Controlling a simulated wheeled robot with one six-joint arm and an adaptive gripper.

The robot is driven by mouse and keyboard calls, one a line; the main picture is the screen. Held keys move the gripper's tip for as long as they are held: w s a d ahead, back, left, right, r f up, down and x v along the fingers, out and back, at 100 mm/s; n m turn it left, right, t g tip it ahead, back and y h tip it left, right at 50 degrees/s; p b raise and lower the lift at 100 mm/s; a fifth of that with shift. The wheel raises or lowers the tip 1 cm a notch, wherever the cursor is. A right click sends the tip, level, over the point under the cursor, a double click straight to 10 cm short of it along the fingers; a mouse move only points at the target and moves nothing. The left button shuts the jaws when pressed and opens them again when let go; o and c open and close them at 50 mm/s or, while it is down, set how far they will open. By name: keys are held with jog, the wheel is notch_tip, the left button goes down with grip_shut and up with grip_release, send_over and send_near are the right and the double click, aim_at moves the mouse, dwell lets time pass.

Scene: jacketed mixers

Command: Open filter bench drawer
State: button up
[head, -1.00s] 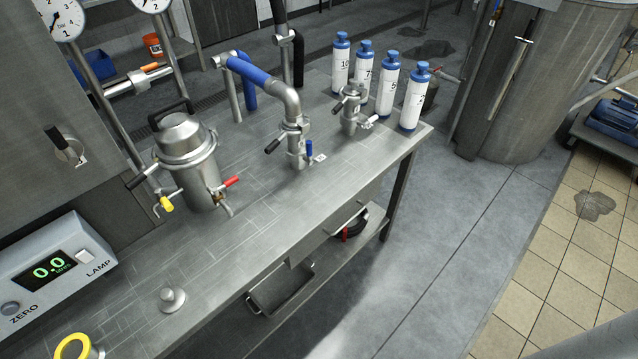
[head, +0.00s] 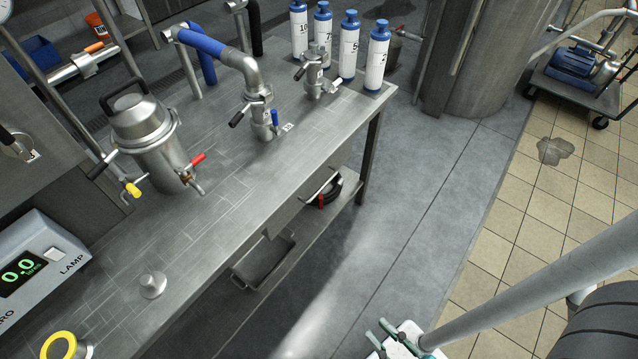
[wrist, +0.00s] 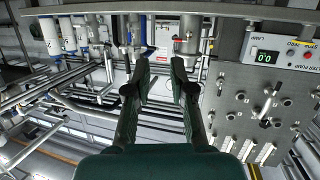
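The filter bench (head: 215,215) runs diagonally across the head view. Under its top edge is a drawer (head: 292,214) with a pale bar handle (head: 322,187); its front looks flush with the bench, so it appears shut. My gripper (head: 381,332) shows at the bottom of the head view, out in front of the bench and well apart from the drawer. In the wrist view my gripper (wrist: 161,72) has two dark green fingers spread apart with nothing between them. The drawer handle cannot be made out clearly in the wrist view.
On the bench stand a steel filter housing (head: 150,140), valve piping (head: 258,110), blue-capped bottles (head: 348,50) and a readout box (head: 40,262). A tray (head: 265,262) sits on the shelf below. The grey floor before the bench is clear. A pump cart (head: 590,70) stands far right.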

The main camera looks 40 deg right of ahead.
jog(key=w+d+f+n+t+h, duration=0.1)
jog(key=w+d+f+n+h, duration=0.15)
jog(key=w+f, duration=0.55)
jog(key=n+t, duration=0.4)
jog(key=n, duration=0.8)
send_near(324, 184)
jog(key=shift+h, duration=0.25)
jog(key=x, duration=1)
jog(key=shift+a+f, duration=0.1)
jog(key=shift+f, duration=0.3)
grip_shut()
